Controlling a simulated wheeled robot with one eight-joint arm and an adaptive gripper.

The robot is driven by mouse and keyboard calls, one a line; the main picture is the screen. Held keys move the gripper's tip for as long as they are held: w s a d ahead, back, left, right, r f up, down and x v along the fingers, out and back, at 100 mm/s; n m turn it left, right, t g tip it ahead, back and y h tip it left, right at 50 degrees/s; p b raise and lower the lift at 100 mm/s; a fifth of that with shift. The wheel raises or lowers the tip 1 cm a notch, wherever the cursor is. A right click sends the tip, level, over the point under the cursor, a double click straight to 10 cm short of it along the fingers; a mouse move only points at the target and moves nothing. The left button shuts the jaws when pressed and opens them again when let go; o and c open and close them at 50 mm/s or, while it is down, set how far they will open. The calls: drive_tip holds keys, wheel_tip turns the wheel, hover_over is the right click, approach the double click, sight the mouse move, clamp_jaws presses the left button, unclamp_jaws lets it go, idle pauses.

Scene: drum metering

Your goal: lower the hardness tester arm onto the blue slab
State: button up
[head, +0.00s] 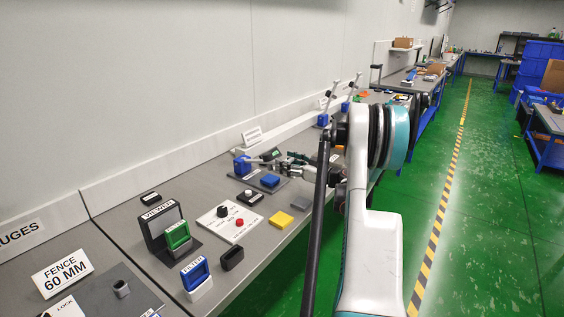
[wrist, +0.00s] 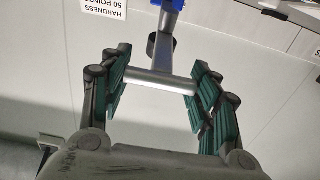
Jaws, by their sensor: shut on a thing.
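The hardness tester (head: 241,166) stands on the bench in the head view, with a blue post and a grey arm reaching right toward my gripper (head: 284,160). In the wrist view, the tester arm (wrist: 167,55) runs from a blue part at the top to a grey crossbar handle (wrist: 160,83). The handle lies between the green-padded fingers of my gripper (wrist: 160,77), which is shut on it. The blue slab (head: 270,180) lies on a dark plate below the arm, and the arm looks raised above it. The slab is not visible in the wrist view.
A hardness sign (wrist: 104,8) shows in the wrist view. My arm hides part of the bench's right side.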

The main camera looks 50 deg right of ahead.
drive_tip(key=shift+s+f, duration=0.1)
drive_tip(key=shift+f, duration=0.4)
drive_tip(key=o, duration=1.5)
drive_tip(key=s, duration=0.8)
drive_tip(key=s+d, duration=0.1)
drive_tip(key=s, duration=0.3)
